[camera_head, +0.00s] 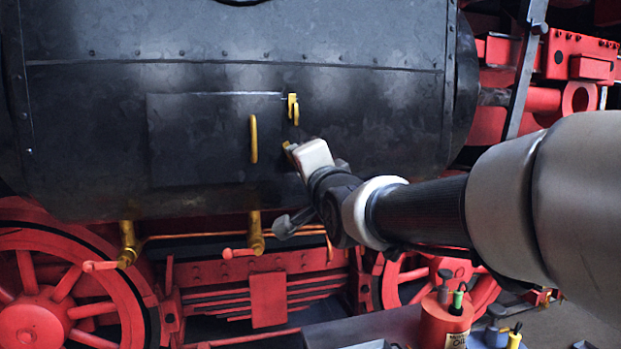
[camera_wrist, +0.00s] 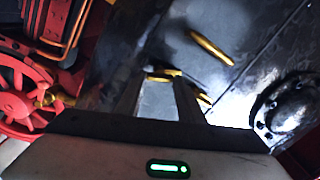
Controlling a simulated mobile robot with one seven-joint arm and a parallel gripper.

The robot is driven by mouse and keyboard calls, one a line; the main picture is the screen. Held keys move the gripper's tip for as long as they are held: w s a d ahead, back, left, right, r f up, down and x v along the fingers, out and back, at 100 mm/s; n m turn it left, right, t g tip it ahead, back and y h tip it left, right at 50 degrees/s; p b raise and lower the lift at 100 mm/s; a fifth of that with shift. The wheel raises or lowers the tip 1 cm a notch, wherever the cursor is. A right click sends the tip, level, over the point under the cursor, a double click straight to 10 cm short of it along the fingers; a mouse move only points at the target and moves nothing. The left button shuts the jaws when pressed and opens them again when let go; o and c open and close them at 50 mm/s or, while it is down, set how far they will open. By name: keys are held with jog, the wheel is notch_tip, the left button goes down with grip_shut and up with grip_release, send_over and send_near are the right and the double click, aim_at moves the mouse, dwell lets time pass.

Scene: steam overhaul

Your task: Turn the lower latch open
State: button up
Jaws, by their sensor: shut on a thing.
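The lower latch (camera_head: 288,149) is a small yellow piece at the right edge of the dark access panel (camera_head: 195,140), mostly covered by my gripper in the head view. My gripper (camera_head: 300,150) reaches it from the right and is shut on it. In the wrist view, the lower latch (camera_wrist: 163,74) shows as a yellow bar at the tips of the two fingers (camera_wrist: 158,88). The upper latch (camera_head: 293,108) sits just above, upright and yellow; in the wrist view a yellow piece (camera_wrist: 204,98) beside the right finger appears to be it.
A yellow handle (camera_head: 253,138) stands out from the panel left of the latches. Yellow valves with red levers (camera_head: 128,245) hang below the boiler. Red wheels (camera_head: 40,315) and a red oil can (camera_head: 445,318) are lower down. My arm fills the right.

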jog(key=m+b, duration=0.4)
jog(key=shift+f+m+h, duration=0.15)
jog(key=shift+m+h, duration=0.15)
jog(key=shift+m, duration=0.1)
dwell(0.4)
jog(key=o, duration=1.1)
jog(key=shift+c, duration=0.2)
